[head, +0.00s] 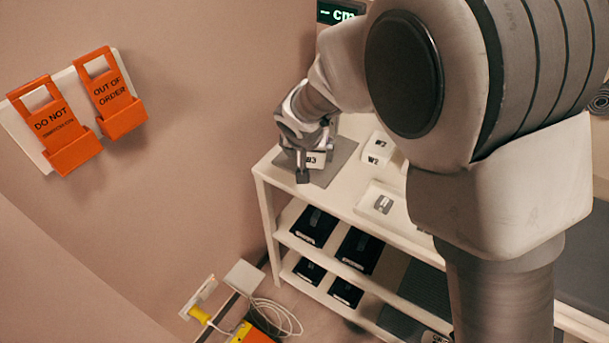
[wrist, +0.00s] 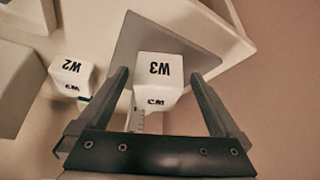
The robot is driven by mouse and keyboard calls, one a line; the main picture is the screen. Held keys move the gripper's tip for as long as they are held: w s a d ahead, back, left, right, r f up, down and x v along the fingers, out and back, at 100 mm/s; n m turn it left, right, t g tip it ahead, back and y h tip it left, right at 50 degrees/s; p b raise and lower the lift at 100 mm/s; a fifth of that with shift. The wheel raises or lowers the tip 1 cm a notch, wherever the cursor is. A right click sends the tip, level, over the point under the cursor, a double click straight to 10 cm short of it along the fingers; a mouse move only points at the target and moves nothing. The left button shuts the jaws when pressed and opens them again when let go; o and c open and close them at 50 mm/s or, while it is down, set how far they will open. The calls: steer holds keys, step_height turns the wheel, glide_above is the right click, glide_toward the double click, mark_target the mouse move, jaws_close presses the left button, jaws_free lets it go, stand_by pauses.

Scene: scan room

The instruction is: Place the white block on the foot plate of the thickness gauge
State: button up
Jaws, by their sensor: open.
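A white block marked W3 (head: 317,160) sits on the grey foot plate (head: 340,152) at the far left end of the white shelf unit. The block also shows in the wrist view (wrist: 159,72), over the grey plate (wrist: 185,43). My gripper (head: 304,166) is open, with one finger on each side of the W3 block and a visible gap at both sides. The thickness gauge's display (head: 340,12), reading "- cm", shows at the top of the head view. My arm hides part of the gauge.
A white block marked W2 (head: 377,147) stands right of the plate; it also shows left of my gripper in the wrist view (wrist: 70,72). A white tray (head: 402,211) lies nearer on the top. The wall is close at left.

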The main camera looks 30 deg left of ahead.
steer(key=s+d+b, duration=0.1)
steer(key=s+d, duration=0.1)
steer(key=s, duration=0.5)
steer(key=shift+d, duration=0.15)
steer(key=w+d+r+m, duration=0.1)
steer(key=d+r, duration=0.3)
steer(key=d, duration=0.4)
steer(key=d+r+m+h, duration=0.1)
steer(key=d+r, duration=0.3)
steer(key=d, duration=0.3)
steer(key=w+d+r+m, duration=0.1)
steer(key=d+r, duration=0.3)
steer(key=d, duration=0.4)
steer(key=s+d+r, duration=0.2)
steer(key=s+d, duration=0.4)
steer(key=d, duration=0.1)
steer(key=s+d+r, duration=0.2)
steer(key=s+d, duration=0.5)
steer(key=shift+s+r+m+h, duration=0.2)
steer(key=shift+r+m+h, duration=0.05)
steer(key=shift+m+h, duration=0.15)
